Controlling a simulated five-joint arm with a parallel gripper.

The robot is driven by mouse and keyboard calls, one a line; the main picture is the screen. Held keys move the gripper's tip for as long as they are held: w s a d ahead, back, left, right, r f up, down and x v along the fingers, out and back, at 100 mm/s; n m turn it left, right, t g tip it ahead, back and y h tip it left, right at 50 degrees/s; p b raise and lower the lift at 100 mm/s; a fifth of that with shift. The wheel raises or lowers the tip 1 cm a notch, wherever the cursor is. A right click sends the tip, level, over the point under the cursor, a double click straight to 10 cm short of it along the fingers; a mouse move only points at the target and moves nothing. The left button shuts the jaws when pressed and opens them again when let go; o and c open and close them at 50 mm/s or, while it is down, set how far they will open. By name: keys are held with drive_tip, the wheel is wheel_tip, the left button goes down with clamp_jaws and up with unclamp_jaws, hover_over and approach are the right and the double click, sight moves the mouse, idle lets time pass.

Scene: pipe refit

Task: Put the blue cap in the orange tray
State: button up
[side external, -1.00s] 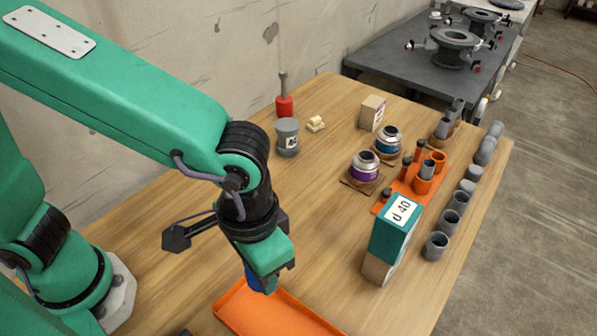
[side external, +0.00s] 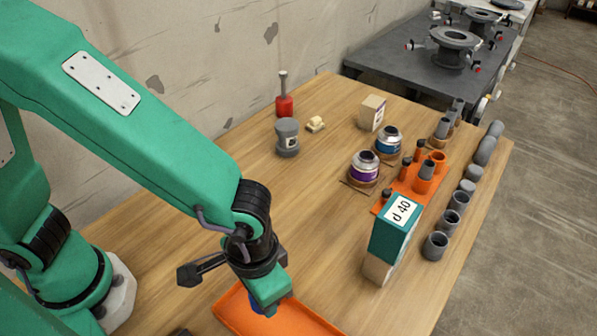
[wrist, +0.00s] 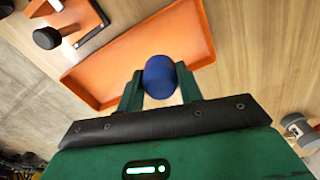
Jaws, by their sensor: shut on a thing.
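The blue cap (wrist: 159,77) is between the two fingers of my gripper (wrist: 160,95) in the wrist view, and the gripper is shut on it. In the side view only a small blue part of the cap (side external: 256,302) shows beside my gripper (side external: 265,308). The orange tray (side external: 312,322) lies on the table at the bottom of the side view, partly cut off by the frame. The tray (wrist: 100,75) also shows in the wrist view, with the cap in front of it. I cannot tell whether the cap touches the tray floor.
A teal and tan box marked d 40 (side external: 395,240) stands right of the tray. Behind it are an orange rack (side external: 408,182), a purple-labelled can (side external: 364,168), a blue-labelled can (side external: 388,142) and several grey pipe fittings. The table's middle is clear.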

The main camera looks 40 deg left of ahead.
sight(266, 320)
drive_tip(key=shift+f, duration=3.45)
drive_tip(key=shift+f, duration=0.15)
drive_tip(key=o, duration=0.9)
drive_tip(key=shift+o, duration=0.2)
wheel_tip(266, 320, up, 12)
drive_tip(key=shift+r, duration=0.2)
